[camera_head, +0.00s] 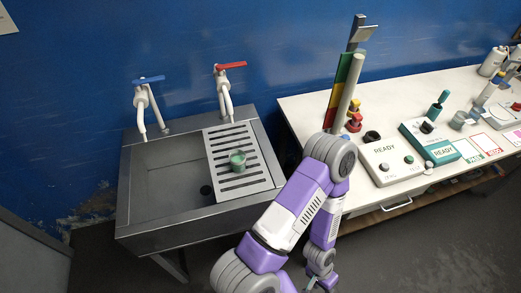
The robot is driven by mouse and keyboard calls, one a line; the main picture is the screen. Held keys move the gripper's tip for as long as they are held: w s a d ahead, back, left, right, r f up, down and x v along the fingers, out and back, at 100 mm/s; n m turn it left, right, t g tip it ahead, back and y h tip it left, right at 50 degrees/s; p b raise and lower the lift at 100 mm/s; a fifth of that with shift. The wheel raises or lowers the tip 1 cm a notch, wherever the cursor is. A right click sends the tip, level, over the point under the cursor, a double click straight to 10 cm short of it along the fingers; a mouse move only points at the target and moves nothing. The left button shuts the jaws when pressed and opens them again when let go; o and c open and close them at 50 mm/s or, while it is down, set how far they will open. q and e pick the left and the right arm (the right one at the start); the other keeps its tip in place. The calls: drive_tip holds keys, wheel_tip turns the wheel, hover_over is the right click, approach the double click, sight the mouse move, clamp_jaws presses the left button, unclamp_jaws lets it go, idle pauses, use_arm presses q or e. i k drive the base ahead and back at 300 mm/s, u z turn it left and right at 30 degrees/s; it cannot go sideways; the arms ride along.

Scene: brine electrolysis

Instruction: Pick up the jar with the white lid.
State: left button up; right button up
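I cannot make out a jar that clearly has a white lid. A small green cup-like vessel (238,161) stands on the slotted drainboard of the sink. Small greyish vessels (458,120) stand toward the right of the white bench, too small to tell whether they have lids. A white bottle (491,62) stands at the far right back of the bench. One purple and white arm of mine, seemingly the right, rises from the bottom centre and bends down in front of the bench. Its gripper end is at the bottom edge, mostly cut off. My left gripper is not in view.
A steel sink (165,190) with blue-handled (148,79) and red-handled (231,66) taps is at left. The white bench (302,112) holds a tall coloured column (347,82), a white READY box (388,162) and a teal READY box (432,141). Dark floor lies in front.

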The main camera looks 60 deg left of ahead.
sight(237, 158)
drive_tip(key=u, duration=4.8)
drive_tip(key=k, duration=0.55)
drive_tip(key=z, duration=0.35)
